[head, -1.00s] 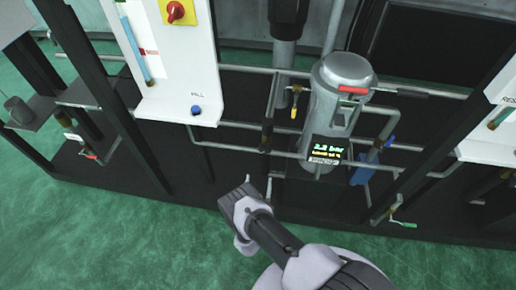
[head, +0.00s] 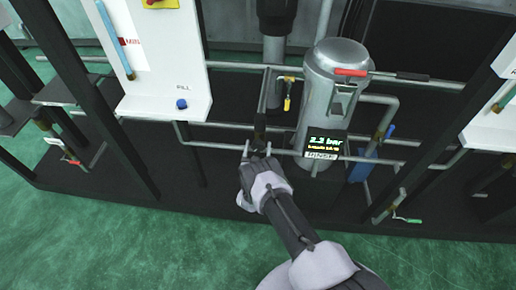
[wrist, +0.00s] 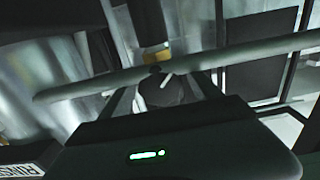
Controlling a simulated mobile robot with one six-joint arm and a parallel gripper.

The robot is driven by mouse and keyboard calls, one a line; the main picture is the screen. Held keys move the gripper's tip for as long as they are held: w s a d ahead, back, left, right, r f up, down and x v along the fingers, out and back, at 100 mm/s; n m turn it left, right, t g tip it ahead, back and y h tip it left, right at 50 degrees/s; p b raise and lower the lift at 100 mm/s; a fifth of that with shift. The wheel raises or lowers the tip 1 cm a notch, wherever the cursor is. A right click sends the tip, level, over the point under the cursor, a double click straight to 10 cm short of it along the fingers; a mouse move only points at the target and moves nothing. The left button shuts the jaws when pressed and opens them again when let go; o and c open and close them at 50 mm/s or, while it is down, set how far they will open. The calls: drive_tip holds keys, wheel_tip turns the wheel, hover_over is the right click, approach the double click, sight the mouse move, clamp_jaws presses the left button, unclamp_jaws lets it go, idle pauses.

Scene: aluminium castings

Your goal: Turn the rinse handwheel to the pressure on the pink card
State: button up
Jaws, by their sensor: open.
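My gripper (head: 257,153) is open, its two fingertips pointing up at the horizontal pipe left of the display. A small dark round part (wrist: 165,90) with a pale mark shows between the fingers in the wrist view; it looks like the handwheel, but I cannot tell for sure. In the head view a dark fitting (head: 260,127) stands just beyond the fingertips. The display (head: 325,144) on the steel canister shows a green reading in bar, seemingly 3.3, with a small yellow line below. Its label (head: 320,155) reads RINSE. I cannot make out a pink card.
The steel canister (head: 330,85) stands right of my gripper. A grey pipe (wrist: 200,65) crosses close ahead in the wrist view. A yellow-handled valve (head: 288,95) hangs above. A white panel (head: 165,70) with a blue knob (head: 181,104) is at left. Green floor is clear in front.

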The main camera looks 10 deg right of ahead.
drive_tip(key=c, duration=1.4)
drive_tip(key=shift+n, duration=0.3)
drive_tip(key=n+b, duration=0.1)
drive_tip(key=n, duration=0.2)
drive_tip(key=shift+f+n, duration=0.1)
drive_tip(key=shift+n, duration=0.2)
drive_tip(key=shift+n+b, duration=0.45)
drive_tip(key=shift+n, duration=1.35)
drive_tip(key=shift+s, duration=0.1)
drive_tip(key=o, duration=1.4)
